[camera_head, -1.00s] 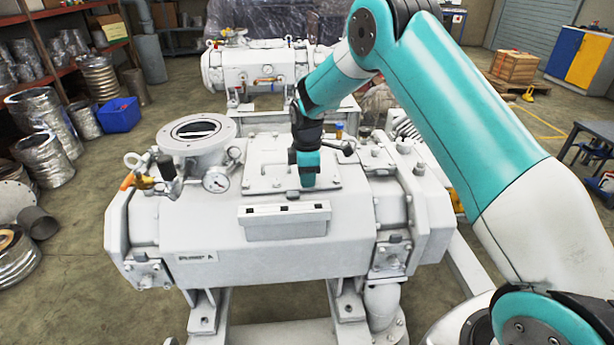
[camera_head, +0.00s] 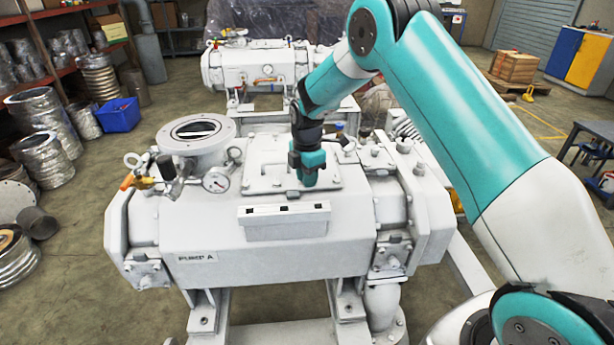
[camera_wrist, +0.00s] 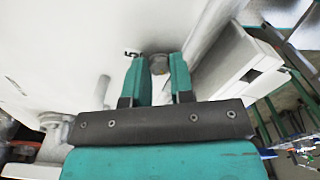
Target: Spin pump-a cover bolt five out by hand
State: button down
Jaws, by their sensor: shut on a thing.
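Pump A (camera_head: 215,225) is the large off-white machine in front of me, with its label on the front. Its flat cover plate (camera_head: 262,180) lies on top. In the head view my gripper (camera_head: 308,182) points down at the right front part of the cover and hides the bolt there. In the wrist view the two teal fingers (camera_wrist: 159,80) are closed on the grey head of cover bolt five (camera_wrist: 158,64), beside a black "5" mark (camera_wrist: 132,54). The bolt's shank is hidden.
A white slotted tray (camera_head: 285,225) sits on the pump's front, close to the gripper. A gauge (camera_head: 215,180), valves and a round flange (camera_head: 196,132) stand to the left on the pump. Another pump (camera_head: 255,68) is behind.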

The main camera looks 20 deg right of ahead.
jog(key=shift+s+f, duration=0.2)
jog(key=shift+f, duration=0.05)
jog(key=c, duration=1)
grip_release()
jog(key=shift+w, duration=0.1)
jog(key=shift+r, duration=0.1)
jog(key=shift+w+r, duration=0.1)
jog(key=shift+r, duration=0.05)
jog(key=shift+r, duration=0.35)
notch_tip(320, 180, up, 16)
jog(key=shift+r+b, duration=0.25)
jog(key=shift+b, duration=0.65)
